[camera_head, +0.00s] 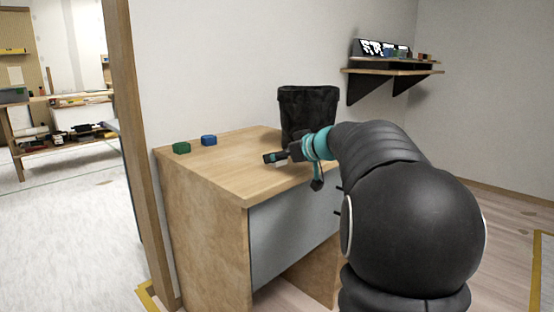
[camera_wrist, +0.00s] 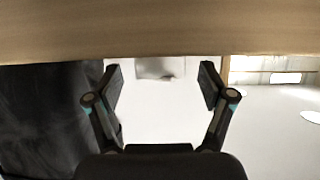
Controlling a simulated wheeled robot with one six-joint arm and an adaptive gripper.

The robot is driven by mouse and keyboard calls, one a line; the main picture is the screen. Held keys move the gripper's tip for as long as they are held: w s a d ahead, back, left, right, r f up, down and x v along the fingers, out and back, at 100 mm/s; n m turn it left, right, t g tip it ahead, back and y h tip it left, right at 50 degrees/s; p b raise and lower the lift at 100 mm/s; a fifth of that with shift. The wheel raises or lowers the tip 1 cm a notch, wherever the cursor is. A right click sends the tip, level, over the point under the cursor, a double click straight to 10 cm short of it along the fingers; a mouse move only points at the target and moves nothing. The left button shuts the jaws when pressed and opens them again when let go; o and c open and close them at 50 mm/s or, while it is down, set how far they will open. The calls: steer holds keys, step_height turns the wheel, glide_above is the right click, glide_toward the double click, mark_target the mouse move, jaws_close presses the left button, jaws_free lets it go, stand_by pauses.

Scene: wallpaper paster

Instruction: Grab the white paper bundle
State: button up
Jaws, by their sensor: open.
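I cannot make out a white paper bundle in either view. My gripper (camera_head: 275,157) is just above the wooden desk (camera_head: 215,172) near its right side, in front of a black bin. In the wrist view my gripper (camera_wrist: 161,78) has its two fingers spread apart, with nothing between them. Past the fingers the wrist view shows a pale surface and a small grey-white patch (camera_wrist: 160,67) that I cannot identify.
A green block (camera_head: 181,148) and a blue block (camera_head: 208,140) sit on the desk's far left. The black bin (camera_head: 308,103) stands behind my gripper. A wall shelf (camera_head: 395,70) holds small items at the back right. The desk's middle is clear.

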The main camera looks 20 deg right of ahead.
steer(key=shift+x, duration=0.95)
steer(key=c, duration=1)
step_height(320, 180, up, 28)
steer(key=p, duration=0.6)
steer(key=shift+p, duration=0.3)
